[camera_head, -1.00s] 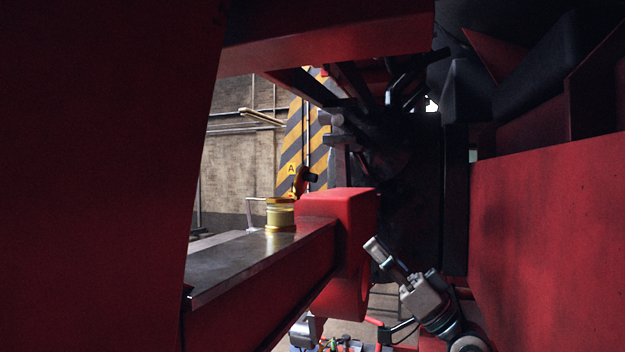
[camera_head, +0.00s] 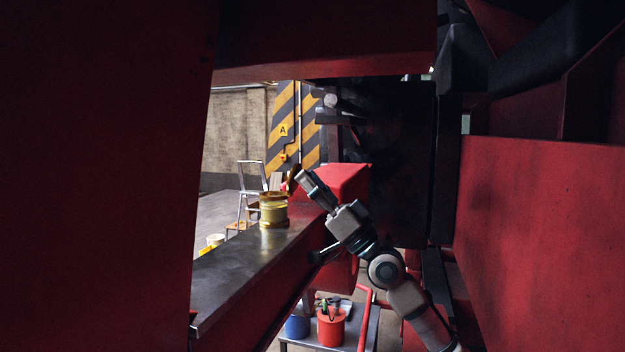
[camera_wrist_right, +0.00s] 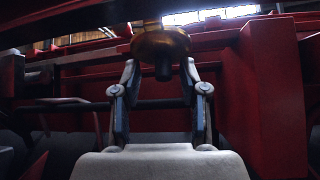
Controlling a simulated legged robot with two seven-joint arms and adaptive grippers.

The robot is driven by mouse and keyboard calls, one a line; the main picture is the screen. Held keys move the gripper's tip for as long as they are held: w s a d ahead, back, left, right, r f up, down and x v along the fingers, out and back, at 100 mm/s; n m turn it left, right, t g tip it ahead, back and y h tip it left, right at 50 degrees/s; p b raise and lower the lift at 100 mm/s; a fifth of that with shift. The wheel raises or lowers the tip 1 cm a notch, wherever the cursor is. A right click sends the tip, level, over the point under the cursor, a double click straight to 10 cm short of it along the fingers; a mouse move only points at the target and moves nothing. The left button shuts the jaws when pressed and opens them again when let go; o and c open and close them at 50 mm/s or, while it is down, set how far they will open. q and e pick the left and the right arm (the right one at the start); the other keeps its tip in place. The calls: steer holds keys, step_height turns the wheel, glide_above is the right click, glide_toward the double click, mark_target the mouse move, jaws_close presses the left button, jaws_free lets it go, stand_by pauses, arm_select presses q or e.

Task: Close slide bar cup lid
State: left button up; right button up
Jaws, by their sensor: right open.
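The slide bar cup (camera_head: 273,211) is a brass and yellowish glass cylinder standing on the metal slide bar (camera_head: 235,265). Its lid (camera_head: 292,179) is open, tilted up at the cup's upper right edge, partly covered by my gripper. My right gripper (camera_head: 302,175) is at the lid, reaching up from the lower right. In the right wrist view the brass lid (camera_wrist_right: 160,42) and its dark knob (camera_wrist_right: 162,71) are near the fingertips, with the knob between the open fingers. I cannot tell whether they touch. My left gripper is not in view.
A red block (camera_head: 345,182) stands behind the gripper at the bar's far end. Large red walls close in at left and at right (camera_head: 545,220). A low table with a red bucket (camera_head: 331,326) and a blue container (camera_head: 297,326) is below.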

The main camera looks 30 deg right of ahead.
mark_target(301, 169)
steer(key=shift+s+a, duration=0.1)
jaws_close()
steer(key=shift+r, duration=0.1)
steer(key=shift+w+a+r+n+g+h, duration=0.2)
steer(key=shift+r+g+h, duration=0.2)
steer(key=shift+g, duration=0.35)
steer(key=shift+w+a+r+n+g+h, duration=0.15)
steer(key=shift+r+n+g+h, duration=0.2)
steer(key=shift+g, duration=0.4)
steer(key=shift+w+a+r+g+h, duration=0.2)
steer(key=shift+g+h, duration=0.25)
steer(key=shift+g, duration=0.3)
steer(key=shift+w+a+r+g+h, duration=0.1)
steer(key=shift+w+a+g+h, duration=0.2)
steer(key=shift+g, duration=0.45)
steer(key=shift+d, duration=0.1)
